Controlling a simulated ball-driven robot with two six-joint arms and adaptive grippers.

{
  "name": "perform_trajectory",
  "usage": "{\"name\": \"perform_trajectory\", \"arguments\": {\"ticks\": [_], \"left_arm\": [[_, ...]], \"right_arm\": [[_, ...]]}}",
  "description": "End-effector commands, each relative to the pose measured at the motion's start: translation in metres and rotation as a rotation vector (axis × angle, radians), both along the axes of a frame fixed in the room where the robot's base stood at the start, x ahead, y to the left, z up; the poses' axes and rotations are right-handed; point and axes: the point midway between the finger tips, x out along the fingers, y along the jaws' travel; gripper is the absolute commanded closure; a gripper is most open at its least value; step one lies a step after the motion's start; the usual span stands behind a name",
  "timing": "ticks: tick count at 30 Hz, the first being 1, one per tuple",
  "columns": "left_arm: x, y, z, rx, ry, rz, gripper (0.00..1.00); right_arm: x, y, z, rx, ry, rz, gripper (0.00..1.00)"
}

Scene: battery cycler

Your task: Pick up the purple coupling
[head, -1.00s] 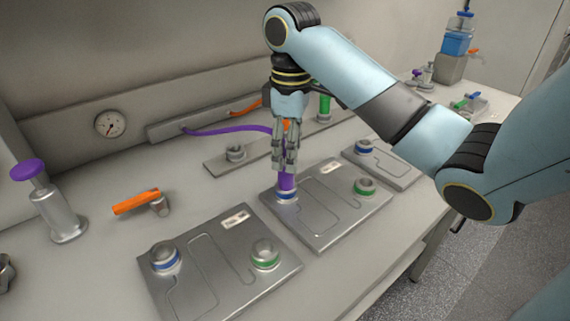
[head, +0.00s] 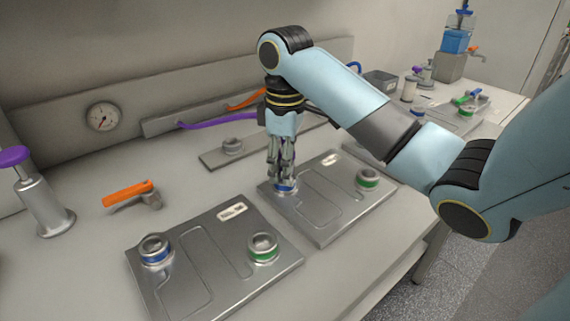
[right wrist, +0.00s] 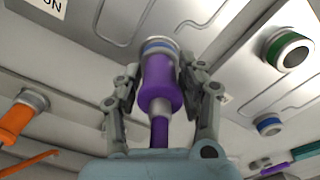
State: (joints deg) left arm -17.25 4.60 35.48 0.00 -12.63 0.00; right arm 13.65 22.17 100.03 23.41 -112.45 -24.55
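The purple coupling (right wrist: 162,82) stands on a blue-ringed port (right wrist: 160,46) of the middle metal plate (head: 330,215). My right gripper (right wrist: 163,72) points down over it, with one finger on each side of the coupling. The fingertips are very close to its sides; I cannot tell whether they touch. In the head view my right gripper (head: 283,180) hides most of the coupling, and the blue-ringed port (head: 285,187) shows just below the fingertips. My left gripper is not in view.
A nearer plate (head: 205,285) has blue and green ports. A purple hose (head: 215,123) and a gauge (head: 102,116) are at the back. Bare bench lies between them.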

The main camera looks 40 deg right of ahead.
Motion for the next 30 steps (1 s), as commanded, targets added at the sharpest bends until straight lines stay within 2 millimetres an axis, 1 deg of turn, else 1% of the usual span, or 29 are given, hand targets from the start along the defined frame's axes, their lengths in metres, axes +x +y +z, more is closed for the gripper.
{"name": "perform_trajectory", "arguments": {"ticks": [1, 8, 9, 17, 20, 23, 25, 30], "left_arm": [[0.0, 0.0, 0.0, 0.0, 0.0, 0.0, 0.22], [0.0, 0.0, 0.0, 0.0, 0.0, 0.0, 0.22], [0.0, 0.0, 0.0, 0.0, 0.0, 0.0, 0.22], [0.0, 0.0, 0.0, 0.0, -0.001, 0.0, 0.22], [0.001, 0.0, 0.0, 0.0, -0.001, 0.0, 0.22], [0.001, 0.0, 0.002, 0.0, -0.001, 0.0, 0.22], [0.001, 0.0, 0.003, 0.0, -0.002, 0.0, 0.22], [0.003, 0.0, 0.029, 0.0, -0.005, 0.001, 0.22]], "right_arm": [[0.0, 0.0, 0.0, 0.0, 0.0, 0.0, 0.69], [0.0, 0.0, 0.0, 0.0, 0.0, 0.0, 0.99], [0.0, 0.0, 0.0, 0.0, 0.0, 0.0, 1.0], [0.0, 0.0, 0.001, 0.0, -0.001, 0.0, 1.0], [0.001, 0.0, 0.004, 0.0, -0.002, 0.0, 1.0], [0.001, 0.0, 0.013, 0.0, -0.002, 0.001, 1.0], [0.001, 0.0, 0.022, -0.001, -0.005, 0.001, 1.0], [0.001, 0.0, 0.048, 0.0, -0.002, 0.0, 1.0]]}}
